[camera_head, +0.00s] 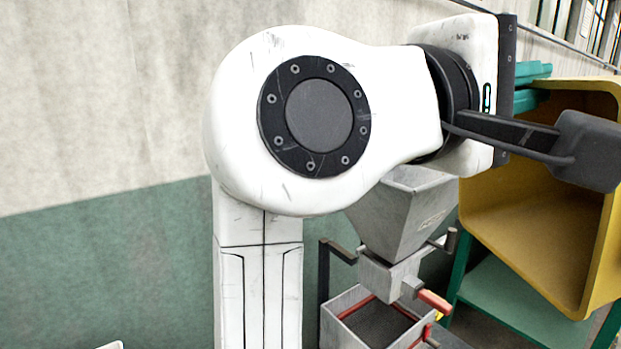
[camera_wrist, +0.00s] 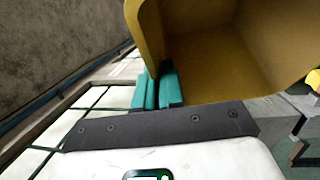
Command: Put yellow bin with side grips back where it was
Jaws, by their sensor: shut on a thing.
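The yellow bin (camera_head: 535,215) is at the right of the head view, tilted, with its open side turned towards the camera. In the wrist view the bin (camera_wrist: 225,45) fills the upper right, and I see into its empty-looking inside. My gripper (camera_wrist: 158,90) has its teal fingers closed on the bin's near left wall at the rim. The gripper (camera_head: 532,76) shows only partly in the head view, beside the bin's upper left edge. My wrist hides part of the bin there. I cannot make out the side grips.
A green stand (camera_head: 515,305) is below the bin; the head view does not settle whether they touch. A grey metal hopper (camera_head: 405,210) with a red-tipped handle stands close left of the bin, above a grey box (camera_head: 372,318). A wall (camera_head: 100,120) is behind.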

